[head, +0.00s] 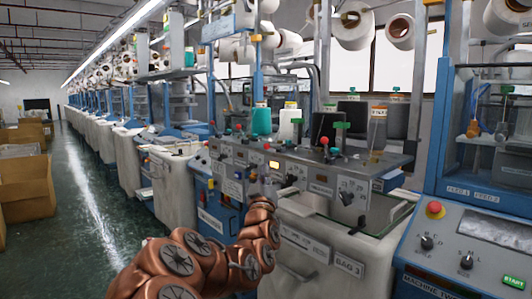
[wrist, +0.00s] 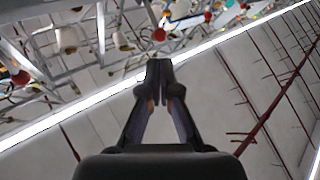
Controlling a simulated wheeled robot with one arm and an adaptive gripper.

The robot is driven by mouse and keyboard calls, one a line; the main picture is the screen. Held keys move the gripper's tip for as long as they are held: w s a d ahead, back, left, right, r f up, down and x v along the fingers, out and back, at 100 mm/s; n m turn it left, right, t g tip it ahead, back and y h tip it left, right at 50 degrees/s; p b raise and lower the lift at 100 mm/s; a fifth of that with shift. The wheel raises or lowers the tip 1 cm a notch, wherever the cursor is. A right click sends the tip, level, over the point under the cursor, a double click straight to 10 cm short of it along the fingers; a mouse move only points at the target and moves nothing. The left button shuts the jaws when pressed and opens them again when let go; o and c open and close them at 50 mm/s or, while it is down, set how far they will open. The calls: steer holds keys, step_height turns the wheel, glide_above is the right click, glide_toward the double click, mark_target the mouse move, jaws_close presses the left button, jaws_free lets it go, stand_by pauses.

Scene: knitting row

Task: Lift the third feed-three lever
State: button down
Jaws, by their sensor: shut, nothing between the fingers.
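Small levers and knobs line the grey machine fronts in the head view. A red-knobbed lever (head: 324,141) and a green-topped part (head: 341,126) stand on the near grey panel, with a dark knob (head: 346,197) on its face. The labels there are too small to read, so I cannot tell which is the third feed-three lever. My gripper (wrist: 158,65) is shut and empty in the wrist view, with its fingertips together against the ceiling. My copper-coloured arm rises in front of the machines in the head view. I see no contact between my gripper and a lever.
The right machine has a blue frame, a red stop button (head: 435,210), and FEED 1 and FEED 2 labels. A white bin (head: 315,255) marked BAG 3 stands near my arm. Cardboard boxes (head: 25,185) line the left. The green aisle floor (head: 80,215) is clear.

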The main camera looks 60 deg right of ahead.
mark_target(267, 147)
steer(key=shift+p+x, duration=0.7)
steer(key=shift+x, duration=3.3)
steer(key=shift+d+g, duration=0.1)
steer(key=shift+g, duration=0.2)
steer(key=shift+r+m+p, duration=0.25)
steer(key=shift+m+p, duration=0.05)
